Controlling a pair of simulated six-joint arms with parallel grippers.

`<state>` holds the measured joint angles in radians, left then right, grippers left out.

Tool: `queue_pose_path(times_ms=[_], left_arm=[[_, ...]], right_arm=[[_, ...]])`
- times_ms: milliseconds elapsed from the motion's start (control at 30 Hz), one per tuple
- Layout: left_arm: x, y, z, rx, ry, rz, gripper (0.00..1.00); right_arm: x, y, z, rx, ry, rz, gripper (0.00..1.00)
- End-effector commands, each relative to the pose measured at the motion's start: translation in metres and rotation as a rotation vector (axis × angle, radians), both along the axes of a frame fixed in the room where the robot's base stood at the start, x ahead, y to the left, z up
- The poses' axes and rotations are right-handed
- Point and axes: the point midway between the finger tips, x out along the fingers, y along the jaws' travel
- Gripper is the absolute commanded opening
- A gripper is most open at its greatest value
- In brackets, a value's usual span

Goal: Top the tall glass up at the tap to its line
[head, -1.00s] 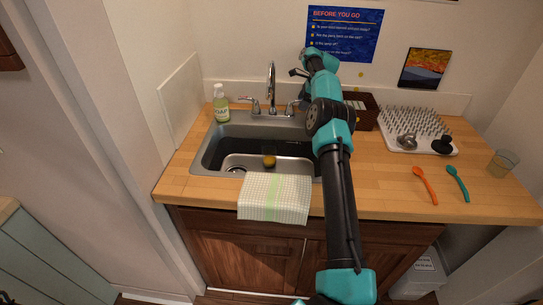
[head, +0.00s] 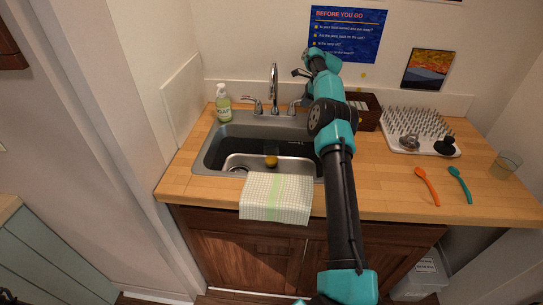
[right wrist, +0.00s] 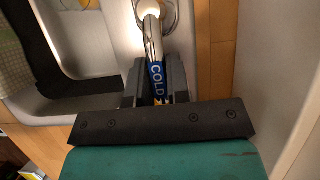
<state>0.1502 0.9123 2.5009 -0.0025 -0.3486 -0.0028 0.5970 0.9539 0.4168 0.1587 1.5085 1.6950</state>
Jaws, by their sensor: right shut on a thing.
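My right gripper (right wrist: 156,85) is shut on the tap's cold handle, a metal lever with a blue COLD label (right wrist: 157,74), in the right wrist view. In the head view my right arm reaches over the counter to the tap and hides part of the sink's right side. The chrome tap spout (head: 274,88) stands behind the sink (head: 215,150). I cannot tell if water runs. A clear glass (head: 506,165) stands at the counter's far right. No tall glass with a line can be made out. My left gripper is not in view.
A small yellow thing (head: 271,161) is in the sink. A soap bottle (head: 223,104) stands left of the tap. A checked towel (head: 276,198) hangs over the front edge. An orange spoon (head: 427,187), teal spoon (head: 460,184) and white spiked rack (head: 417,130) occupy the right counter.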

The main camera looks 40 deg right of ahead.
Motion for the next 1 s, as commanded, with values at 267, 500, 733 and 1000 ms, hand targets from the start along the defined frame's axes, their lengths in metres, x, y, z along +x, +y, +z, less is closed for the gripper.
queue_pose_path(times_ms=[267, 500, 733, 1000], left_arm=[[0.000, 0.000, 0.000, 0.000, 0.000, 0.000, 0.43], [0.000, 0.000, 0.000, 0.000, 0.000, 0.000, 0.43], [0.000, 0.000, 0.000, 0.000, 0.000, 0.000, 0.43], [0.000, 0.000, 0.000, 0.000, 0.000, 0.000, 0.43]], right_arm=[[0.000, 0.000, 0.000, 0.000, 0.000, 0.000, 0.00], [-0.001, 0.002, 0.001, 0.000, 0.000, -0.038, 0.00], [-0.004, 0.007, 0.001, 0.000, 0.000, -0.127, 0.00], [-0.007, 0.016, 0.001, 0.000, -0.001, -0.284, 0.00]])
